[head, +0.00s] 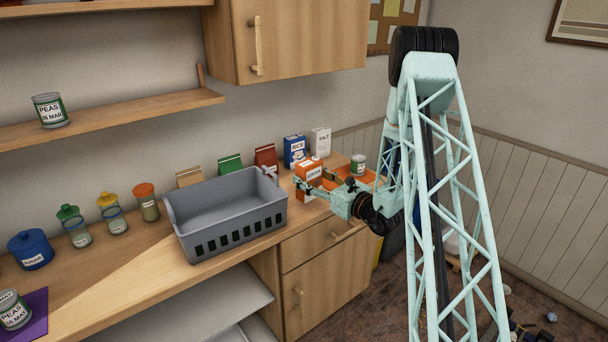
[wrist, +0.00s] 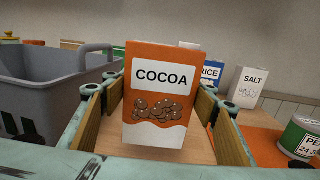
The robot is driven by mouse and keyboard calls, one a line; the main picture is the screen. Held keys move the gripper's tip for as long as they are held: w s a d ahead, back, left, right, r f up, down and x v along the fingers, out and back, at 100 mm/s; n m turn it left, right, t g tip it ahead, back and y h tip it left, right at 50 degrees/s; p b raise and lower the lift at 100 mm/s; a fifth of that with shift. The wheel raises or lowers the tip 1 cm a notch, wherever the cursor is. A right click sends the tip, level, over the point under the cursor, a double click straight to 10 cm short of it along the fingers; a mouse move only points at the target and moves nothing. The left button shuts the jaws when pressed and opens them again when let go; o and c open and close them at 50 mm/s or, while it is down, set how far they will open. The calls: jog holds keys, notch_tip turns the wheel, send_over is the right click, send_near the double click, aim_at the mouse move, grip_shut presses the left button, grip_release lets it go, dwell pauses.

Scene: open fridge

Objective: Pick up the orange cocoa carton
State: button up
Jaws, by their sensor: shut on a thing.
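The orange cocoa carton (wrist: 160,85) stands upright in the middle of the wrist view, its white COCOA label facing me. In the head view the carton (head: 308,173) is at the right end of the wooden counter, right of the grey basket. My gripper (head: 318,184) reaches in from the right at carton height. In the wrist view its wood-faced fingers lie on either side of the carton, and my gripper (wrist: 160,106) is shut on it.
The grey basket (head: 225,215) stands close on the left. A blue rice box (head: 294,151) and a white salt box (head: 320,140) stand behind. Jars line the counter's left.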

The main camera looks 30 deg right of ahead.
jog(key=a+r+p+v, duration=0.1)
jog(key=v, duration=1)
jog(key=shift+s+a, duration=0.3)
jog(key=shift+s, duration=0.25)
jog(key=shift+w+r, duration=0.1)
jog(key=shift+w, duration=0.05)
